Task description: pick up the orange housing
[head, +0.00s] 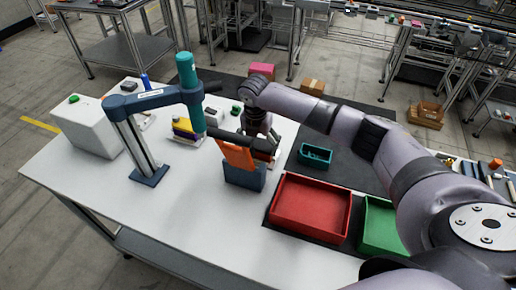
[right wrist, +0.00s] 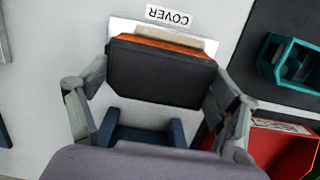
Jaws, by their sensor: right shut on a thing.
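The orange housing (head: 237,155) shows as an orange plate tilted at the dark blue fixture (head: 245,176) on the white table. My right gripper (head: 264,140) is behind its upper part. In the right wrist view, the gripper fingers (right wrist: 158,100) are on both sides of a black block with an orange edge (right wrist: 165,42), which I take as the housing. The gripper is shut on it. The blue fixture (right wrist: 146,132) shows below the block there. I cannot tell if the housing touches the fixture. My left gripper is not in view.
A red tray (head: 310,207), a green tray (head: 381,226) and a small teal bin (head: 314,154) stand to the right. A dark blue stand (head: 149,172) with a teal tool (head: 190,90) rises at left. A COVER label (right wrist: 168,17) lies beyond the housing. The table's front left is clear.

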